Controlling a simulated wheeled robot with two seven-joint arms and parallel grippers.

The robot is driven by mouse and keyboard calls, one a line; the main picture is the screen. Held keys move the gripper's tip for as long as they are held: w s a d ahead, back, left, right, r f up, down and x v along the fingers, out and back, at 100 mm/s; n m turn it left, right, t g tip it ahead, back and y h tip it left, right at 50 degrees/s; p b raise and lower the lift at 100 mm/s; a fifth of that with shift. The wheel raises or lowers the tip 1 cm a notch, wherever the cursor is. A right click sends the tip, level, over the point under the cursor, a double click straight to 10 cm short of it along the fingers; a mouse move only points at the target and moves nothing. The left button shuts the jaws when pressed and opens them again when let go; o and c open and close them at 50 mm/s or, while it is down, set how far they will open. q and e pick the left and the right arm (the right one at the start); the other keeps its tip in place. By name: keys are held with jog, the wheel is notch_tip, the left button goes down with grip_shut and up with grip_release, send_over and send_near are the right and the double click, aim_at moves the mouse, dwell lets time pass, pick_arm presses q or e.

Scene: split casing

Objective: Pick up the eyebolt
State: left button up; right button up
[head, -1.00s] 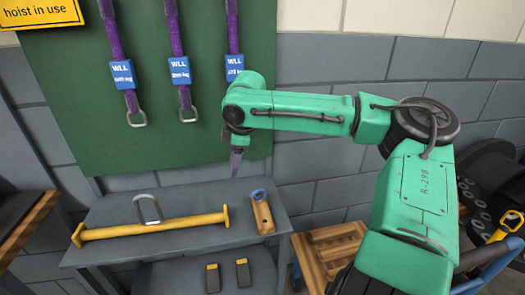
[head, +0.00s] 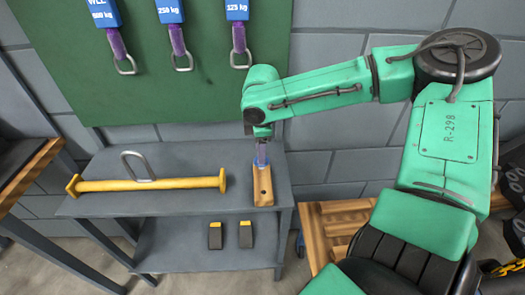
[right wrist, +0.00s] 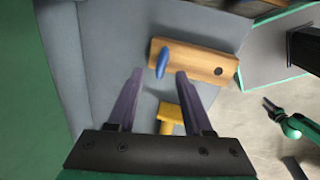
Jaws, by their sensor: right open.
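The eyebolt stands in one end of a wooden block (head: 263,190) on the grey bench. In the head view my right gripper (head: 262,158) points down over it and hides most of it. In the right wrist view the blue eyebolt (right wrist: 162,62) shows edge-on, in line with the gap between the open fingers (right wrist: 159,73), near their tips. A clear gap shows on each side of it. What looks like my left gripper (right wrist: 270,105) is small at the right of that view; its jaws are too small to judge.
A yellow bar (head: 150,185) with a grey loop (head: 135,158) lies left of the block on the bench top (head: 105,208). Sling hooks (head: 182,63) hang on the green board behind. Two dark, yellow-topped pieces (head: 215,236) are on the lower shelf.

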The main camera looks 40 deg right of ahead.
jog(key=shift+w+f, duration=0.15)
jog(key=shift+f, duration=0.45)
jog(key=shift+w+f, duration=0.15)
jog(key=shift+f, duration=0.4)
jog(key=shift+s, duration=0.1)
grip_shut()
jog(key=shift+r, duration=0.1)
